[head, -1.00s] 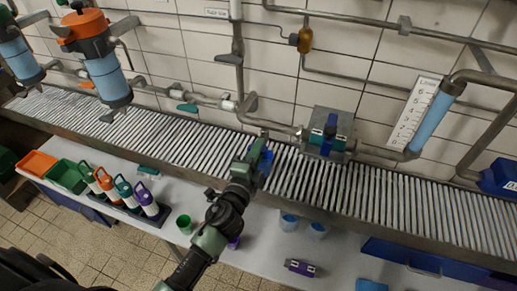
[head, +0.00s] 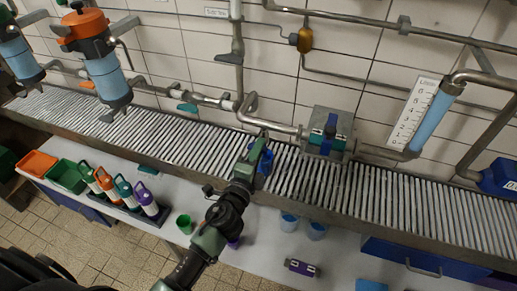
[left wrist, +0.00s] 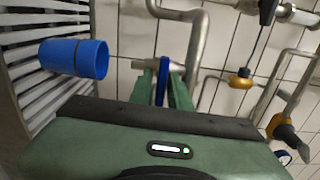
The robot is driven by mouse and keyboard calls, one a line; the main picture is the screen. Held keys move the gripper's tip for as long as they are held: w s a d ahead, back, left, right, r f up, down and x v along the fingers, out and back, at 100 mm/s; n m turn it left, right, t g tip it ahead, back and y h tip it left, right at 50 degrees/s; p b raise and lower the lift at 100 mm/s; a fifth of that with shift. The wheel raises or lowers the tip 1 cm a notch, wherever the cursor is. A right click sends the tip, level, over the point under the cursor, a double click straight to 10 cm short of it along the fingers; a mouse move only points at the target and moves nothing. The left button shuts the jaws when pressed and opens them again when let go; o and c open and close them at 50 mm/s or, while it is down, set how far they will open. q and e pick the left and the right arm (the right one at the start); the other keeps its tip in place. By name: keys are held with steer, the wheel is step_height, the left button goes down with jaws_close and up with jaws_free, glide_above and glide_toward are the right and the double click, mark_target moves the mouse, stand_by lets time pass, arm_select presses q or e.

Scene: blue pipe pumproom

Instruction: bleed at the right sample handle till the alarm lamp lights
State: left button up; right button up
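My left gripper (head: 264,138) reaches over the grating to the pipe by the wall. In the left wrist view its two green fingers (left wrist: 163,82) stand on either side of an upright blue handle (left wrist: 162,80) on a pipe end; whether they press on it is unclear. A blue hollow cylinder (left wrist: 75,58) shows left of the fingers; a blue piece (head: 266,162) shows beside the gripper in the head view. A teal handle (head: 187,107) sits on the pipe further left. An amber fitting (head: 304,40), possibly the lamp, hangs on the wall without visible glow. My right gripper is out of view.
A valve block (head: 328,132) and a gauge with a blue tube (head: 431,120) are right of my gripper. The slatted grating (head: 400,198) runs along the wall. Blue cups (head: 289,222), a green cup (head: 184,223) and several bottles stand on the pale bench (head: 262,258).

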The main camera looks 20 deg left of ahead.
arm_select(q)
steer(key=shift+o, duration=0.5)
steer(key=s+b, duration=0.1)
steer(key=s, duration=0.6)
steer(key=shift+s+a+b, duration=0.15)
steer(key=shift+s+b, duration=0.2)
steer(key=shift+s, duration=0.05)
